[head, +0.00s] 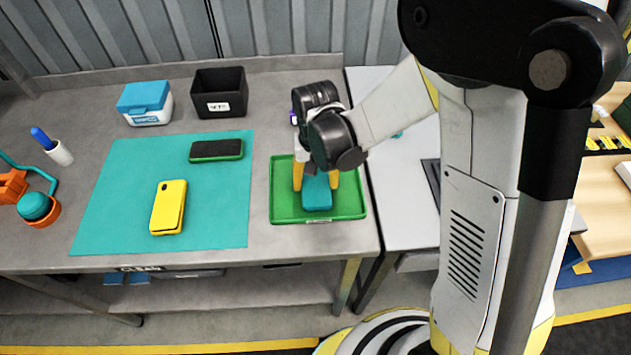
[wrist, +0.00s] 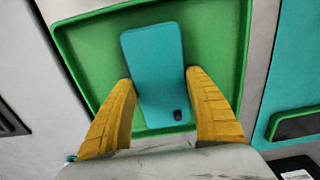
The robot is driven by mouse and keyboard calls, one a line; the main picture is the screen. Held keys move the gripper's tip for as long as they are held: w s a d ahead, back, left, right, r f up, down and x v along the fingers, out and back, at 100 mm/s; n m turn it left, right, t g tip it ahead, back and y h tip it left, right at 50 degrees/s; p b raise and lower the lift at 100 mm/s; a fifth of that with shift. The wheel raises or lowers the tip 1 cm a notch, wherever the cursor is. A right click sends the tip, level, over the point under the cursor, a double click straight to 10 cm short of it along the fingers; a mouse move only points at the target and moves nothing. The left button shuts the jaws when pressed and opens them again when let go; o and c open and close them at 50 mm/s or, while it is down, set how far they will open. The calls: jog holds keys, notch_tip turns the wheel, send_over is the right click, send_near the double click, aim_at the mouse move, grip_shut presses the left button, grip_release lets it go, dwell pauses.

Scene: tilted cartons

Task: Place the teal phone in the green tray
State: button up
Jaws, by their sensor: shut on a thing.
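The teal phone (head: 317,192) is between the yellow fingers of my gripper (head: 315,186), over the green tray (head: 347,204). In the wrist view the teal phone (wrist: 153,62) lies back up, its camera patch near my gripper (wrist: 161,92). The fingers are shut on its two long sides. The tray's raised rim (wrist: 242,50) surrounds the phone in that view. I cannot tell whether the phone touches the tray floor. My wrist hides the back part of the tray in the head view.
A teal mat (head: 120,200) left of the tray holds a yellow phone (head: 168,207) and a dark phone with a green edge (head: 216,150). A black bin (head: 219,93) and a teal-lidded box (head: 146,102) stand behind. An orange-and-teal item (head: 30,203) is far left.

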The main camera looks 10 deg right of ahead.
aim_at(316, 182)
jog(key=o, duration=0.9)
jog(key=shift+f, duration=0.2)
jog(key=o, duration=0.4)
jog(key=shift+r, duration=0.1)
notch_tip(316, 182, up, 12)
jog(key=p, duration=0.4)
jog(key=s+d+r+t, duration=0.7)
jog(key=s+d+r, duration=0.4)
jog(key=d+r, duration=0.1)
jog(key=shift+d, duration=0.75)
